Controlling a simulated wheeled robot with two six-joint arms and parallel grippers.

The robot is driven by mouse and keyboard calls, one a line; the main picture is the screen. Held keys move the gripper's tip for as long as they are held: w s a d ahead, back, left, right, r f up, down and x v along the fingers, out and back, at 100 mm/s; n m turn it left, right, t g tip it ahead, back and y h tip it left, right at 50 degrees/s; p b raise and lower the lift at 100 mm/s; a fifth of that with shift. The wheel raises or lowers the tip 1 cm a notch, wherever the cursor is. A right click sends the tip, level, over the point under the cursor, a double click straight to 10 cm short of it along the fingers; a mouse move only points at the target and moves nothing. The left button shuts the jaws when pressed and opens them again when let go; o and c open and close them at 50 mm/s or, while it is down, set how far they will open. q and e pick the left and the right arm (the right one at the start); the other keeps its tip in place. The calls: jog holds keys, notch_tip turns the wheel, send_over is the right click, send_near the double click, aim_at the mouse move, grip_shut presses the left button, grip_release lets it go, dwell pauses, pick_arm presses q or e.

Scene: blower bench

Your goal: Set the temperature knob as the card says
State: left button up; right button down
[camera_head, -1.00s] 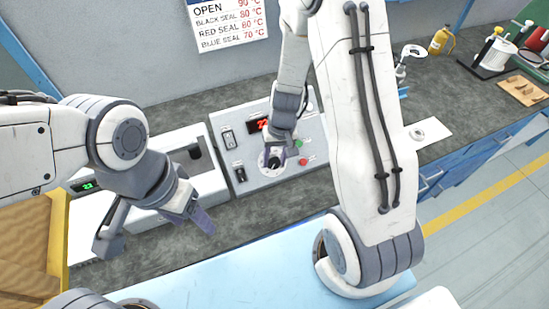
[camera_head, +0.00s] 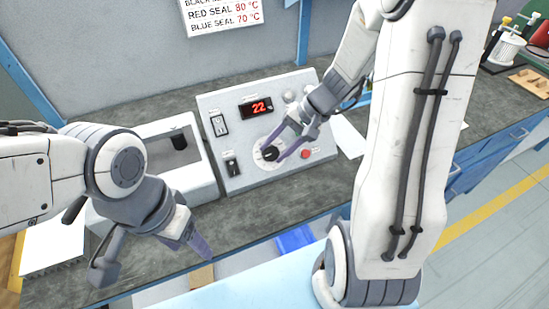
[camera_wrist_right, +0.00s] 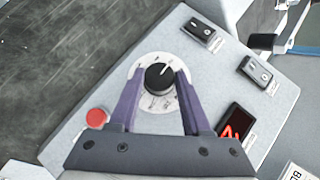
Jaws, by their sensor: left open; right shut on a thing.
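The temperature knob (camera_head: 270,154) is a black dial on a pale round scale, on the sloped front of a light grey control box (camera_head: 207,103). In the right wrist view the knob (camera_wrist_right: 159,77) sits between the two purple fingers of my right gripper (camera_wrist_right: 157,85), which is shut on it. The head view also shows my right gripper (camera_head: 284,146) at the knob. The red display (camera_head: 257,108) reads 22. The card (camera_head: 222,14) on the wall is cut off at the top; red seal 80 °C and blue seal 70 °C are readable. My left gripper (camera_head: 187,236) is open and empty above the bench front.
Spools stand farther right.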

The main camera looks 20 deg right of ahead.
jog(key=m+b, duration=0.1)
jog(key=m+t+y+b, duration=0.1)
jog(key=b, duration=0.1)
jog(key=shift+s+d+f+m+t+y, duration=0.1)
jog(key=shift+d+f+m+t+y, duration=0.1)
jog(key=shift+f+m+t+y, duration=0.1)
jog(key=shift+s+r+m+t+y+b, duration=0.1)
jog(key=shift+m+t+y+b, duration=0.35)
jog(key=shift+m+b, duration=0.35)
jog(key=shift+c, duration=1.8)
grip_release()
jog(key=p+v, duration=0.1)
jog(key=v, duration=0.9)
jog(key=shift+s, duration=0.15)
jog(key=shift+d+r, duration=0.1)
jog(key=shift+d, duration=0.05)
